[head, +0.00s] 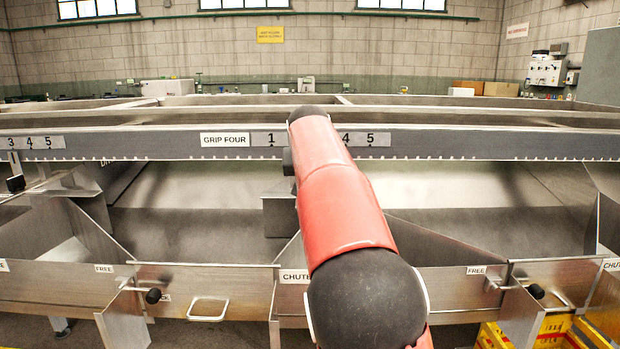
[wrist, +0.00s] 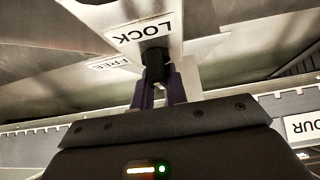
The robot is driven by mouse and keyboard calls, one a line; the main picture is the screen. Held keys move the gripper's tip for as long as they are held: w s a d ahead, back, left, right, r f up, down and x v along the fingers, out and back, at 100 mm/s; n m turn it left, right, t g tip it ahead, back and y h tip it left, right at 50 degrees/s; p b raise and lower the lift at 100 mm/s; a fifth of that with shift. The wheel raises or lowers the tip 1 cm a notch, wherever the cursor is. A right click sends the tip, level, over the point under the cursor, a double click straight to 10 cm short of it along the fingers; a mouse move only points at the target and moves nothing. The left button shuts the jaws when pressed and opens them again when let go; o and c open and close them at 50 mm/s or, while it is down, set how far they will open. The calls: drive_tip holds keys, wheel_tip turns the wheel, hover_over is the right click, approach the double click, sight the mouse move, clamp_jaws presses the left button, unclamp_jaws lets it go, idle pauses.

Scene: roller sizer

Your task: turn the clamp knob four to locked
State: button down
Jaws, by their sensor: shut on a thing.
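In the wrist view my gripper (wrist: 160,88) is shut on a black knob (wrist: 155,57), with one dark finger on each side of its stem. The knob stands right at the edge of the LOCK label (wrist: 145,33). The FREE label (wrist: 108,62) is a little to the left, apart from the knob. In the head view the GRIP FOUR plate (head: 225,139) is on the long rail (head: 500,143), beside a numbered scale. My red arm hides the knob and most of my gripper there.
Steel chutes lie below the rail, with a divider (head: 75,225) at left. Black-ended handles stick out at the chute fronts, left (head: 153,296) and right (head: 536,291). Another black knob (head: 16,184) hangs under the rail at far left. Yellow crates (head: 552,328) stand at lower right.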

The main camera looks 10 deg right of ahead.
drive_tip(key=c, duration=1.4)
unclamp_jaws()
drive_tip(key=v, duration=0.8)
drive_tip(key=s+f+g, duration=0.1)
drive_tip(key=s+f, duration=0.7)
drive_tip(key=s, duration=0.4)
drive_tip(key=s+d+f+n+g+y, duration=0.1)
drive_tip(key=s+f, duration=0.7)
drive_tip(key=s, duration=0.4)
drive_tip(key=s+f+n+g, duration=0.1)
drive_tip(key=s+f, duration=0.8)
drive_tip(key=s, duration=0.3)
drive_tip(key=shift+s+d+y, duration=0.15)
drive_tip(key=shift+s+y, duration=0.2)
drive_tip(key=shift+y, duration=0.05)
